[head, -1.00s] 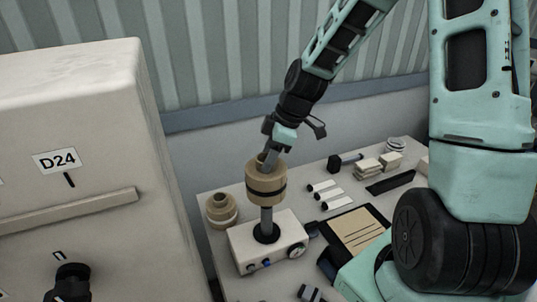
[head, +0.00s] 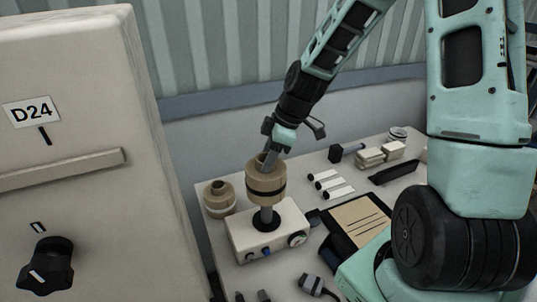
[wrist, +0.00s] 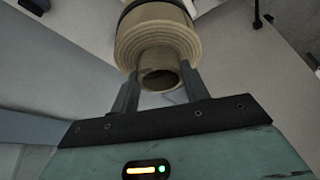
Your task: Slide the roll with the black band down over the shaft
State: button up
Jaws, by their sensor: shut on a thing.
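The roll with the black band (head: 266,188) is a brown kraft roll with a narrower core at its top. The shaft stands on a white box-shaped base (head: 279,240). My gripper (head: 268,160) is shut on the roll's upper core, from above. In the wrist view the two fingers (wrist: 160,92) grip either side of the hollow core, with the wider roll (wrist: 155,38) beyond. A gap remains between the roll's underside and the base.
Another brown roll with a pale band (head: 219,199) stands left of the base. A white cabinet marked D24 (head: 75,170) stands at the left. A clipboard (head: 355,225), white labelled strips (head: 330,184) and small blocks (head: 380,154) lie to the right on the table.

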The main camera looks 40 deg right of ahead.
jog(key=shift+f+b, duration=3.9)
jog(key=shift+f, duration=1.15)
jog(key=shift+f+b, duration=0.4)
jog(key=shift+f, duration=0.35)
jog(key=o, duration=1.1)
jog(key=shift+d+r, duration=0.1)
jog(key=v, duration=1.7)
jog(key=s+a+f+m+g+h+b, duration=0.1)
jog(key=s+a+f+b, duration=0.2)
jog(key=a, duration=0.5)
jog(key=s+a+f+m+g, duration=0.1)
jog(key=s+a+f, duration=0.25)
jog(key=a, duration=0.55)
jog(key=s+a+f, duration=0.1)
jog(key=s+a, duration=0.1)
jog(key=s, duration=0.2)
jog(key=s+a+f+m+h+b, duration=0.1)
jog(key=s+a+f, duration=0.1)
jog(key=s, duration=0.3)
jog(key=s+a+f+h+b, duration=0.1)
jog(key=s+a+f, duration=0.1)
jog(key=s+a, duration=0.2)
jog(key=shift+s, duration=0.25)
